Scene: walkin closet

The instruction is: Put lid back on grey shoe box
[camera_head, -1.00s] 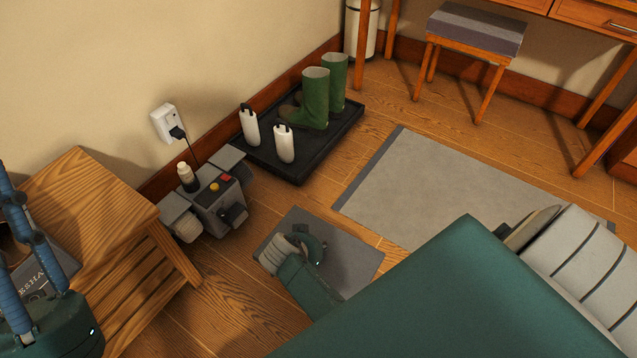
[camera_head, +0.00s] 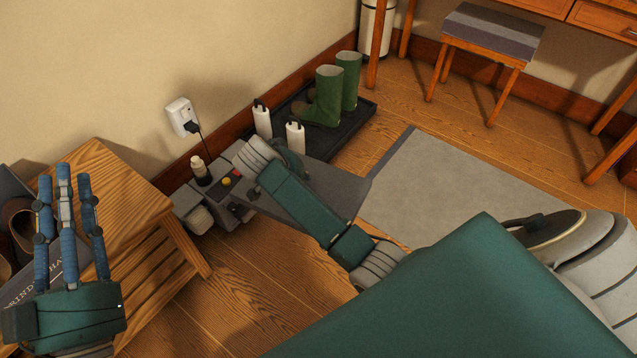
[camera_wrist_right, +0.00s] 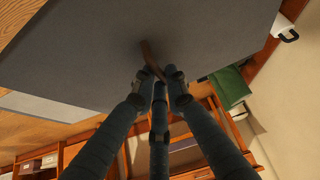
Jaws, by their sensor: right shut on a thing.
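The grey lid (camera_head: 337,188) is a flat panel held in the air by my right arm, in front of the black tray in the head view. In the right wrist view the lid (camera_wrist_right: 90,50) fills the upper part. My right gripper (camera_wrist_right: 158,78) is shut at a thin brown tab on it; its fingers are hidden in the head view. The grey shoe box (camera_head: 62,275), with lettering on its side, is at the left edge, open at the top, with brown footwear inside. My left gripper (camera_head: 65,182) has its blue fingers spread and pointing up, overlapping the box in view.
A slatted wooden bench (camera_head: 120,185) stands by the wall. A grey device (camera_head: 195,212) with buttons is beside it, under a wall plug (camera_head: 181,115). Green boots (camera_head: 327,95) and white bottles stand on a black tray (camera_head: 350,125). A grey rug (camera_head: 440,185) and a stool (camera_head: 490,35) are to the right.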

